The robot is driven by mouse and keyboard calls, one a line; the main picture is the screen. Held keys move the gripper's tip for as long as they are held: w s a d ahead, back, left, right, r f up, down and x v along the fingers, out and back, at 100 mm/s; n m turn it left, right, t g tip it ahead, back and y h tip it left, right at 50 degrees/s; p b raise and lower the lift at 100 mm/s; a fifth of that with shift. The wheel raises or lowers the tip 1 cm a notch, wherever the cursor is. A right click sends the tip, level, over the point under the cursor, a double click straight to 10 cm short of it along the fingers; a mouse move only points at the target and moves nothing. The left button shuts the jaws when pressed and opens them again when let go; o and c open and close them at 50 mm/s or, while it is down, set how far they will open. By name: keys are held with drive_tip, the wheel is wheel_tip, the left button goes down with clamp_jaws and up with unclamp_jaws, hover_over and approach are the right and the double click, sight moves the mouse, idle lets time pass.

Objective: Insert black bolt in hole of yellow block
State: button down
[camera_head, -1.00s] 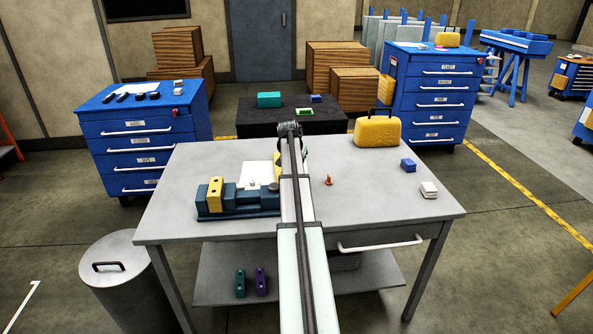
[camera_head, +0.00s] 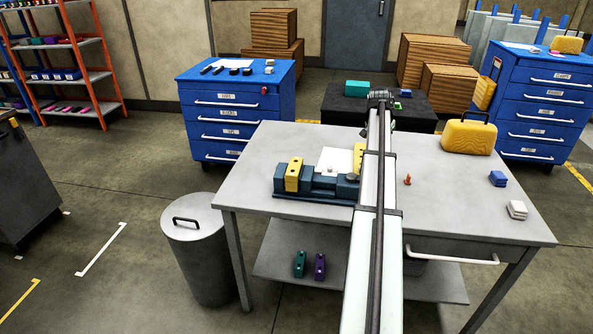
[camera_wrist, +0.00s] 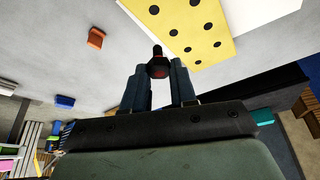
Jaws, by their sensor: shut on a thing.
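In the wrist view my gripper (camera_wrist: 158,80) is shut on a black bolt (camera_wrist: 157,68), held between the fingertips. The bolt's shank points up in the picture, toward the edge of a yellow block (camera_wrist: 185,22) with several dark holes. I cannot tell whether the bolt touches the block. In the head view a yellow block (camera_head: 293,175) sits on a blue-grey vise (camera_head: 315,196). Another yellow piece (camera_head: 359,158) is partly covered by my arm. The head view hides the bolt and gripper tips behind my arm.
A small orange part (camera_head: 407,180), a yellow case (camera_head: 468,136), a blue block (camera_head: 497,179) and white blocks (camera_head: 517,210) lie on the grey table (camera_head: 455,220). A white sheet (camera_head: 336,160) lies behind the vise. The table's front right is clear.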

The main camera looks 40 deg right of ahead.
drive_tip(key=shift+w+a, duration=0.1)
drive_tip(key=w+a+r+n, duration=0.2)
drive_tip(key=w+a+r, duration=0.1)
drive_tip(key=w+a, duration=0.5)
wheel_tip(320, 180, up, 4)
drive_tip(key=n+t+y, duration=0.3)
drive_tip(key=n, duration=0.6)
hover_over(291, 169)
drive_tip(key=s, duration=0.1)
drive_tip(key=shift+s+f+n, duration=0.2)
drive_tip(key=shift+n, duration=0.3)
drive_tip(key=shift+f, duration=0.1)
drive_tip(key=shift+f, duration=3.05)
drive_tip(key=shift+f, duration=0.25)
drive_tip(key=shift+f, duration=0.9)
